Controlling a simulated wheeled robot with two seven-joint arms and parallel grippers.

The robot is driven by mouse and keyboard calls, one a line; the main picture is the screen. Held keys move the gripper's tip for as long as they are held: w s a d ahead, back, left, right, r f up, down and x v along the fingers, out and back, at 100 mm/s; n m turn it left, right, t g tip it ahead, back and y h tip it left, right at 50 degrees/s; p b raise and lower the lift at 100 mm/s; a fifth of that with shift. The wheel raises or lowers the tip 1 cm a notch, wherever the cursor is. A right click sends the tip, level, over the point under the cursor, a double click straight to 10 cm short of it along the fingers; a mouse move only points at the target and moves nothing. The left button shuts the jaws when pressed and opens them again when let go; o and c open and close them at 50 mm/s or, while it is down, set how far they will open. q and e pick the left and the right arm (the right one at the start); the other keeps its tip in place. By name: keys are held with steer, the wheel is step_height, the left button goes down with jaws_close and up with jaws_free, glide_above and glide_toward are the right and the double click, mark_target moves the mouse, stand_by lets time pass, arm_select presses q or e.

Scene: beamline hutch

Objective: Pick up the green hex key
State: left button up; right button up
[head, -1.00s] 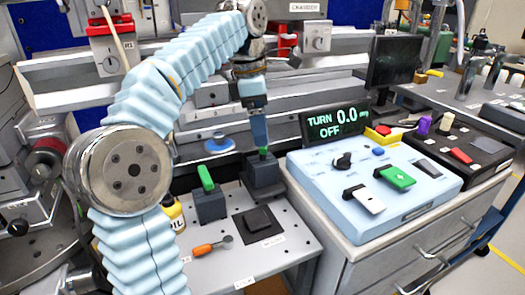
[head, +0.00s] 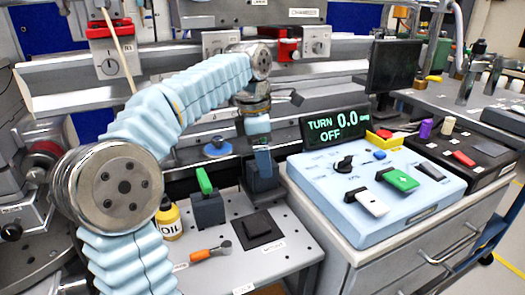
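A green handle (head: 204,181) stands upright, slightly tilted, in a dark grey block (head: 208,211) on the light bench plate. A second dark block (head: 264,192) stands to its right. A small green tip that showed above that block a second ago is now hidden by my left gripper (head: 263,164). I cannot tell which green piece is the hex key. My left gripper points down, its fingers at the top of the second block. The finger gap is not clear, so I cannot tell whether it holds anything. My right gripper is out of view.
A yellow oil bottle (head: 169,219), an orange-handled tool (head: 210,252) and a black square pad (head: 258,228) are on the bench plate (head: 225,275). A pale blue control box (head: 345,210) with a lit display (head: 336,124) stands to the right. A metal rail runs behind.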

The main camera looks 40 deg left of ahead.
arm_select(q)
steer(key=c, duration=0.7)
step_height(320, 180, up, 10)
steer(key=p, duration=0.3)
